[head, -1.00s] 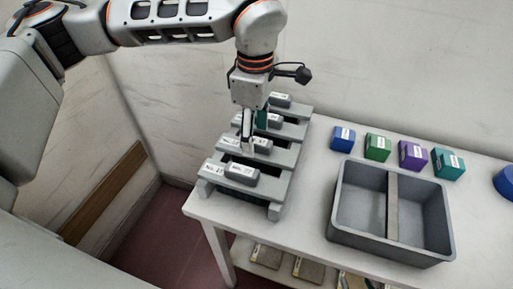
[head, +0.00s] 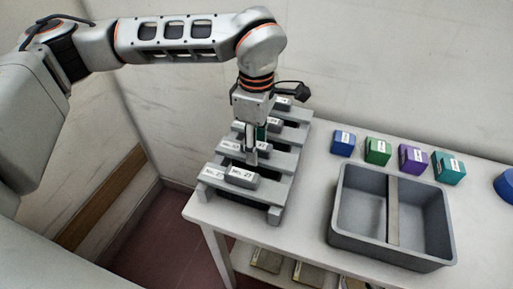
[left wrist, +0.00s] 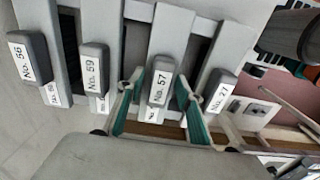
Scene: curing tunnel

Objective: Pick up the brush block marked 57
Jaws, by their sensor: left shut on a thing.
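The brush block marked No. 57 (left wrist: 161,83) is a dark grey block with a white label. In the left wrist view it sits between the two teal-lined fingers of my left gripper (left wrist: 160,100). The gripper is shut on it, over a slat of the rack. In the head view my left gripper (head: 255,150) points down at the rack's second slat from the front, and its fingers partly hide the block. I cannot tell whether the block touches the slat. My right gripper is not in view.
The grey slatted rack (head: 275,212) stands at the table's left end. Neighbouring blocks are No. 27 (left wrist: 219,90), No. 59 (left wrist: 94,70) and No. 56 (left wrist: 29,60). A divided grey bin (head: 335,236) stands to the right, with several coloured blocks (head: 378,151) behind it.

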